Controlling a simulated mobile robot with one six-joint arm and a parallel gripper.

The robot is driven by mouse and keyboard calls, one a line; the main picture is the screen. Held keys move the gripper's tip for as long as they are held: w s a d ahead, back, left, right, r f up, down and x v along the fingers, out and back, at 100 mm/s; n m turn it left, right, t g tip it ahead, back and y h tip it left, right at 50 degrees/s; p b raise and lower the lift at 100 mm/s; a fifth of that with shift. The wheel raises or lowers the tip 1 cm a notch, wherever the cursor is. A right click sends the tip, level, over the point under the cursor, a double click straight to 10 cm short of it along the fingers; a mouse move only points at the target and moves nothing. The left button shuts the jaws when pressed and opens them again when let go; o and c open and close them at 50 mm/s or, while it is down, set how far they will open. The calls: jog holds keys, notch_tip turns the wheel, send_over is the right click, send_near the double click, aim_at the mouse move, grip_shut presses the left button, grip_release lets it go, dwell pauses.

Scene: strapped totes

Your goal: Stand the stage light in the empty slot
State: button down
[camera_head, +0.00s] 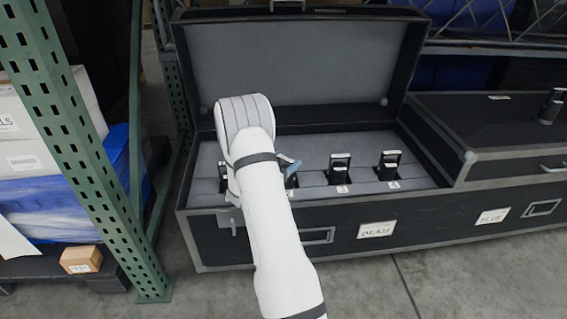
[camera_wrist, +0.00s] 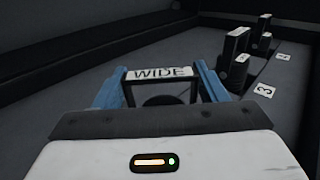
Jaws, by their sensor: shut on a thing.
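The stage light in my grip is dark, with a white label reading WIDE (camera_wrist: 160,73) on its top. My gripper (camera_wrist: 162,88) has its blue fingers shut on both sides of it. In the head view my white arm hides most of the gripper; one blue finger (camera_head: 290,165) shows over the open case (camera_head: 318,206). Two other black lights (camera_head: 340,168) (camera_head: 389,166) stand upright in the grey insert to the right. The slot under the held light is hidden, and I cannot tell whether the light touches the insert.
The case's raised lid (camera_head: 310,62) stands behind the slots. A closed black case (camera_head: 490,130) adjoins on the right, with a small dark object (camera_head: 551,106) on it. A green rack post (camera_head: 85,150) stands close on the left. Grey floor lies in front.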

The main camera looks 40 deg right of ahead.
jog(key=shift+c, duration=1.4)
grip_release()
